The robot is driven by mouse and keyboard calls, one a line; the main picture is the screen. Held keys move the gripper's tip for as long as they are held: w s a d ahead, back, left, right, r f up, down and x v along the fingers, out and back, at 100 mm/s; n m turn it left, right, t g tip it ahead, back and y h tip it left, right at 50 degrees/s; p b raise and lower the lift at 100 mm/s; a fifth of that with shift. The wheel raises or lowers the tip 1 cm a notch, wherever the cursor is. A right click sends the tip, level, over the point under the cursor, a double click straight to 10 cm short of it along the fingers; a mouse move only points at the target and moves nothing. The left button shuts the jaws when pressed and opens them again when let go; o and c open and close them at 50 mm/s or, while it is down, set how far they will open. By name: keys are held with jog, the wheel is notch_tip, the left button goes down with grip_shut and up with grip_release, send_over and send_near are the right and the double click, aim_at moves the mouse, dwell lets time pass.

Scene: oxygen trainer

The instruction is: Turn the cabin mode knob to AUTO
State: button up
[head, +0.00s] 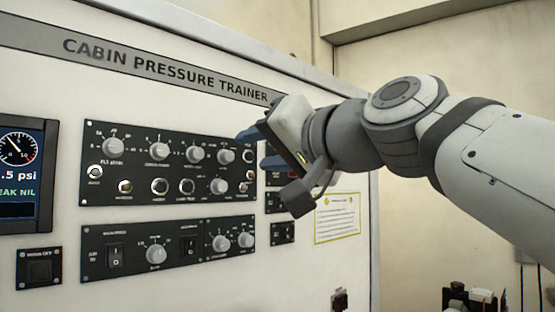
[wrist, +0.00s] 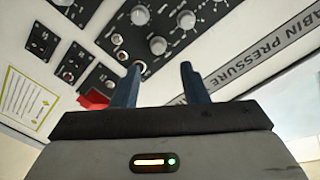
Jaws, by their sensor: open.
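Several grey-white knobs are on two black panels of the cabin pressure trainer. Their labels are too small to read, so I cannot tell which is the cabin mode knob. The upper panel (head: 140,173) has a row of knobs, and the lower panel (head: 130,275) has a left knob (head: 155,254) and two knobs at its right. My gripper (head: 257,149) is open and empty at the right end of the upper panel, covering part of what lies behind. In the wrist view its two blue fingers (wrist: 158,70) stand apart, with a knob (wrist: 158,45) beyond them.
A gauge display (head: 18,160) is at the far left. A red part (wrist: 95,98) and small switch panels are right of the main panels, partly behind my gripper. A yellow-edged notice (head: 337,218) is on the face. Dark equipment stands at the lower right.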

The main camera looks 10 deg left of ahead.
aim_at(230, 156)
jog(key=p+x, duration=0.2)
jog(key=x, duration=0.5)
jog(key=shift+w+a, duration=0.15)
jog(key=shift+w, duration=0.25)
jog(key=shift+c, duration=0.3)
jog(key=shift+s, duration=0.1)
grip_shut()
